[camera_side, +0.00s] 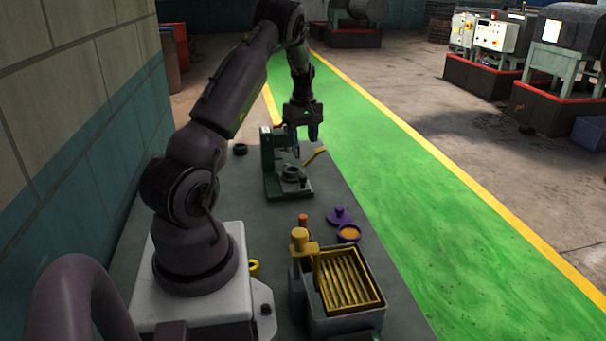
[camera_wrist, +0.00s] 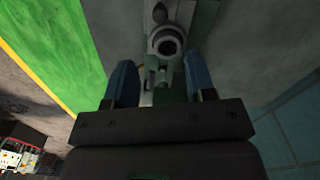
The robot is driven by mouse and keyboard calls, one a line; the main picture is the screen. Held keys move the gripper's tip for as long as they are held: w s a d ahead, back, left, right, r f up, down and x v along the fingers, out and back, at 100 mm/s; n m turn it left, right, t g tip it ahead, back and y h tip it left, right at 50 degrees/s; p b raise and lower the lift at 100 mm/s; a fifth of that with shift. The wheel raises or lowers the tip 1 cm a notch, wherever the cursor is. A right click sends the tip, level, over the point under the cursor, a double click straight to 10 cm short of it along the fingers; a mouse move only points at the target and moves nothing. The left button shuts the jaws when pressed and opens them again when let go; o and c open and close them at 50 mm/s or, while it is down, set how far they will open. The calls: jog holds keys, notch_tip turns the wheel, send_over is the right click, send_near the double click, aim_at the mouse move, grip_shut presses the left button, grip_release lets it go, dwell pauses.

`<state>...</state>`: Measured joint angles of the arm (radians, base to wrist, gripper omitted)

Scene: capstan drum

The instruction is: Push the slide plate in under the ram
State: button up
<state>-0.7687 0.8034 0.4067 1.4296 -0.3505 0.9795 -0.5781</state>
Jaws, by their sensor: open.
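The press (camera_side: 268,160) is a small green-framed stand on the bench, with a yellow lever (camera_side: 315,156) at its side. A pale plate that looks like the slide plate (camera_side: 303,187) lies low at the front of the press. A grey round ring-shaped part (camera_side: 291,173) sits above it. My gripper (camera_side: 303,133) is open and empty above the press, partly covering its top and the ram. In the wrist view, its two blue fingers (camera_wrist: 159,75) stand apart over the green press, with a grey round part (camera_wrist: 165,42) beyond them. I cannot tell how far the plate is in.
A grey box with a yellow slatted tray (camera_side: 347,281) stands at the bench front. A purple lid (camera_side: 339,215) and a purple pot (camera_side: 348,233) stand behind it. A dark ring (camera_side: 240,149) lies left of the press. Bench between press and pot is mostly clear.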

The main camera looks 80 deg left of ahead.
aim_at(303, 176)
notch_tip(303, 176, down, 12)
jog(key=shift+r, duration=0.2)
